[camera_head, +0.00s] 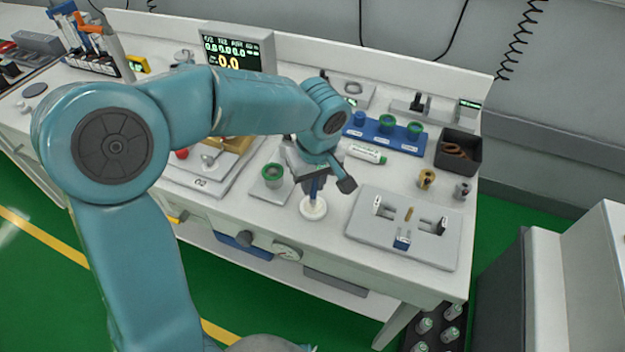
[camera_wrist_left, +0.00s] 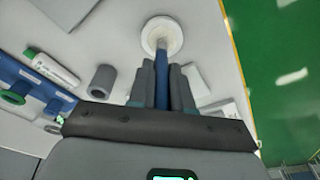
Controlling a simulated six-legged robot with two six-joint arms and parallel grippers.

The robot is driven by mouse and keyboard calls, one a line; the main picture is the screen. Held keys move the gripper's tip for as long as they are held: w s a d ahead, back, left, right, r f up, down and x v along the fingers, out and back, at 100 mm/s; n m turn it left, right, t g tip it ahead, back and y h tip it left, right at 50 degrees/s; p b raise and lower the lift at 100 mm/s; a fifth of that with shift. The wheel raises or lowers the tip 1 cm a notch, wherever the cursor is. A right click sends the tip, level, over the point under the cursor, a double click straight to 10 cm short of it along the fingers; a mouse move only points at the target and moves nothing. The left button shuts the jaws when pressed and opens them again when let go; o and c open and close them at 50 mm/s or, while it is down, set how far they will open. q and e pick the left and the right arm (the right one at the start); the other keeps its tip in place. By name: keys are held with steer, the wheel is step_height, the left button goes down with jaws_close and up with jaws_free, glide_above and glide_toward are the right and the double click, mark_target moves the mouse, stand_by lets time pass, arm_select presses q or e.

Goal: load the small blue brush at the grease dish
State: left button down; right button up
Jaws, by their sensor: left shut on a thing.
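My left gripper (camera_head: 313,178) is over the front middle of the white bench and points down. In the left wrist view the gripper (camera_wrist_left: 162,72) is shut on the small blue brush (camera_wrist_left: 163,82), which sits between its grey fingers. The brush (camera_head: 314,189) also shows in the head view, roughly upright, its lower end at the round white grease dish (camera_head: 313,211). The dish (camera_wrist_left: 153,24) is beyond the fingertips in the wrist view. The brush's tip is hard to make out, so I cannot tell whether it touches the grease. My right gripper is not in view.
A grey fixture plate (camera_head: 358,234) lies right of the dish. Behind are a white tube (camera_head: 366,154), a blue rack (camera_head: 372,130) and a dark bin (camera_head: 459,153). The bench's front edge is close to the dish.

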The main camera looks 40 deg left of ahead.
arm_select(q)
steer(key=shift+f, duration=0.1)
stand_by(0.4)
steer(key=shift+r+p, duration=2.55)
steer(key=shift+r, duration=1.05)
steer(key=shift+f, duration=0.1)
